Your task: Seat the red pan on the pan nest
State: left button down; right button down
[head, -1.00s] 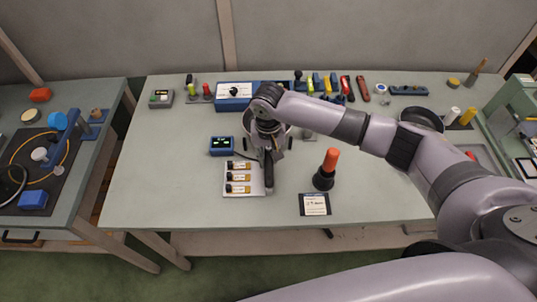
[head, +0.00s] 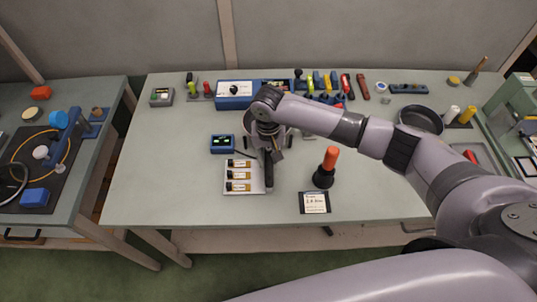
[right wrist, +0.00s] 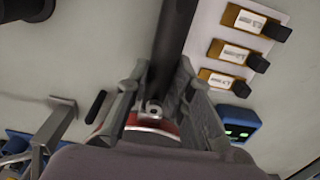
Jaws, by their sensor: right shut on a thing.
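My right gripper (head: 272,147) is shut on a dark handle (head: 268,172) that points toward the front of the table. In the right wrist view the handle (right wrist: 174,45) runs between the fingers of my right gripper (right wrist: 160,85). A red surface with a metal fitting, which looks like the red pan (right wrist: 151,121), shows at the handle's inner end. The pan's body is mostly hidden under my wrist in the head view. I cannot make out the pan nest for sure or whether the pan touches anything. My left gripper is out of view.
A white plate with three labelled pieces (head: 228,190) lies left of the handle. A small blue display box (head: 222,145) is behind it. An orange-topped black stand (head: 325,171) and a card (head: 314,203) are to the right. A dark pan (head: 421,120) sits far right.

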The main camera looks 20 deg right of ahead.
jog(key=shift+f, duration=0.3)
jog(key=c, duration=1.3)
grip_release()
jog(key=shift+c, duration=0.2)
notch_tip(320, 180, up, 12)
